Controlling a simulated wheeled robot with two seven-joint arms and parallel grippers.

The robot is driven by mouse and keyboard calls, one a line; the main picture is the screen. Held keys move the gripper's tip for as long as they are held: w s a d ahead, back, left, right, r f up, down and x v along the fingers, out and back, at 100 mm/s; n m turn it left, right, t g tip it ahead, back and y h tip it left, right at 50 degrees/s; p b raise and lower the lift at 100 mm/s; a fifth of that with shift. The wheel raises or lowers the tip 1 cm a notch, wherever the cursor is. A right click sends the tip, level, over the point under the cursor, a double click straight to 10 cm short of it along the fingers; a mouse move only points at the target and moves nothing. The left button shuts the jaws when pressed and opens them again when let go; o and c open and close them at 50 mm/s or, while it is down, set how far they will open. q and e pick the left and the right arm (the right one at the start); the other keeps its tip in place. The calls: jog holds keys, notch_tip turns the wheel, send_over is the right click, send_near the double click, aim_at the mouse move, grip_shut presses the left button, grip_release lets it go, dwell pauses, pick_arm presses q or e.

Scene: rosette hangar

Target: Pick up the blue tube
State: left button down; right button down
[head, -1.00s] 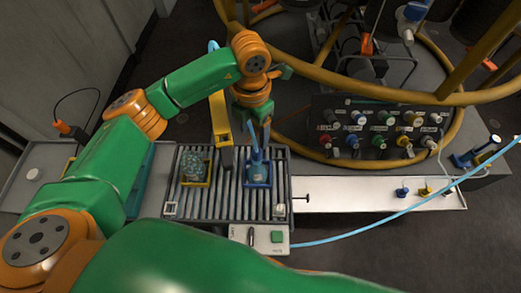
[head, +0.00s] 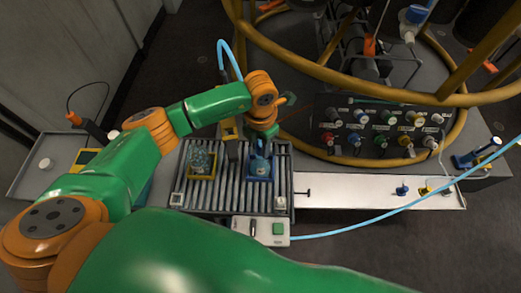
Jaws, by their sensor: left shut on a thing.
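My left gripper (head: 262,134) reaches down from the orange wrist above the roller tray. It is shut on the upper part of a blue upright piece (head: 260,150), which looks like the blue tube. The piece stands at a small blue holder (head: 259,179) on the rollers; whether it is still seated or slightly raised cannot be told. The gripper partly hides its top. My right gripper is not in view.
A yellow holder (head: 201,178) with a clear glassy thing stands to the left on the roller tray (head: 229,207). A connector panel (head: 375,130) and yellow ring frame (head: 345,83) stand behind. A light blue hose (head: 410,206) crosses the white shelf (head: 340,195).

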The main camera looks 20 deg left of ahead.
pick_arm(q)
notch_tip(320, 180, up, 31)
jog(key=p, duration=1.1)
jog(key=shift+f, duration=0.15)
dwell(0.5)
jog(key=s+a+f+m+p, duration=0.1)
jog(key=s+a+f+m, duration=0.1)
jog(key=s+a+m, duration=0.2)
jog(key=shift+s+a, duration=0.6)
jog(key=shift+s, duration=0.15)
